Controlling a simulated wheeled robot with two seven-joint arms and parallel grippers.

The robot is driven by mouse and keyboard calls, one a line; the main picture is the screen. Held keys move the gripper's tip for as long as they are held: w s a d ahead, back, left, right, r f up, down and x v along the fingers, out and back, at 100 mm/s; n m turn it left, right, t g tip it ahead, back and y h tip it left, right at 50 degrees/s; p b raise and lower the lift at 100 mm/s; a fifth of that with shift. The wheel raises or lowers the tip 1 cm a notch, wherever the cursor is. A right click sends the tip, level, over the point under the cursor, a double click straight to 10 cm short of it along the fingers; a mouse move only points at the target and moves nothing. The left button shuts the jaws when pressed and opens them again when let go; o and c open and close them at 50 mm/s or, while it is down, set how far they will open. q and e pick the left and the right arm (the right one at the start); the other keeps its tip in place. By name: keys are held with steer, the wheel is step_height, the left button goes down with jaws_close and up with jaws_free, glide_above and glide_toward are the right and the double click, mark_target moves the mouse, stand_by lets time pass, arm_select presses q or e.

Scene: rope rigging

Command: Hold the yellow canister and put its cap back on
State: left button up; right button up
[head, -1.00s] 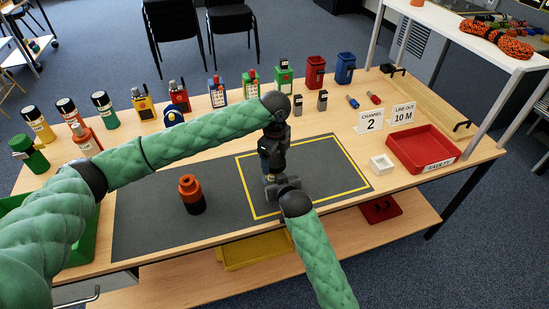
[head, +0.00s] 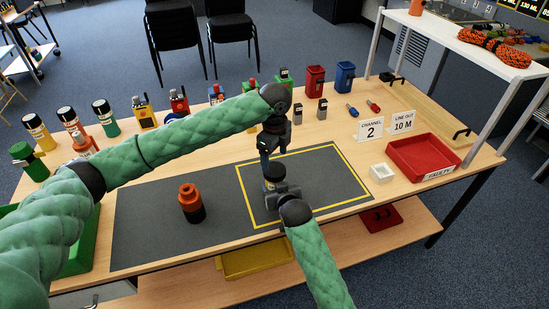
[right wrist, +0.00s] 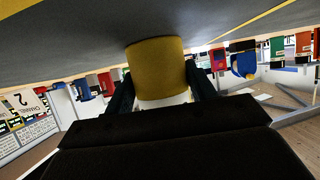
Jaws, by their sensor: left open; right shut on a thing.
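The yellow canister (right wrist: 158,68) shows in the right wrist view, its yellow body between the two fingers of my right gripper (right wrist: 160,88), with a pale band below it in that picture. In the head view my right gripper (head: 281,191) is shut on it at the yellow-outlined area of the dark mat, and mostly hides the body. A dark round top, which looks like the black cap (head: 274,171), shows just above that gripper. Whether it is fully seated I cannot tell. My left gripper (head: 266,153) is open and points down just above the dark top.
An orange and black container (head: 190,204) stands on the mat (head: 150,235) to the left. Several bottles and radios line the back edge. The mat's right part is clear.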

mark_target(275, 169)
steer(key=o, duration=1.2)
steer(key=shift+c, duration=0.2)
arm_select(q)
steer(key=shift+r, duration=0.1)
steer(key=shift+r+p, duration=0.6)
steer(key=shift+p, duration=0.1)
arm_select(e)
steer(key=shift+v, duration=0.85)
arm_select(q)
steer(key=shift+r+p, duration=2.45)
arm_select(e)
steer(key=shift+v, duration=3.65)
